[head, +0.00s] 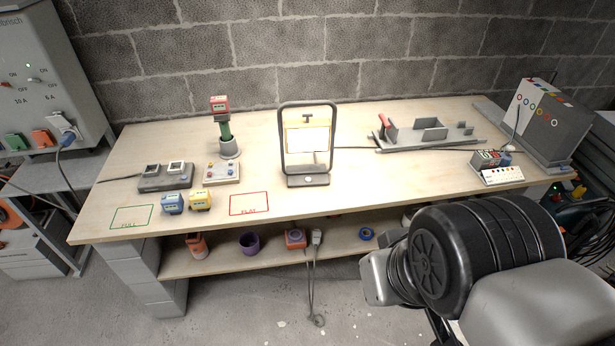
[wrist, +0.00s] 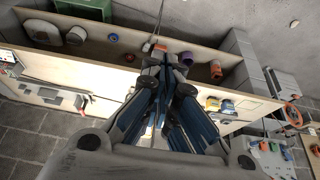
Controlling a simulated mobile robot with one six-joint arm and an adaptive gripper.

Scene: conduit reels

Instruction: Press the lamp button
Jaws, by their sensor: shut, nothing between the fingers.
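A work lamp (head: 306,105) with a dark rounded frame and a bright white panel stands upright at the middle of the workbench. Its dark base (head: 300,182) faces the front and carries a small pale spot that looks like the button (head: 308,180). My gripper (wrist: 165,72) is shut and empty in the wrist view, its dark blue fingers pointing over the bench. In the head view my arm is at the lower right, in front of the bench and apart from the lamp; the fingers do not show there. I cannot make out the lamp clearly in the wrist view.
The bench (head: 262,132) also holds blue (head: 172,203) and yellow (head: 201,200) meters, a red-topped device on a green stand (head: 222,120), and a grey rail fixture (head: 428,135) at right. A grey case (head: 545,120) stands far right. The bench front right of the lamp is clear.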

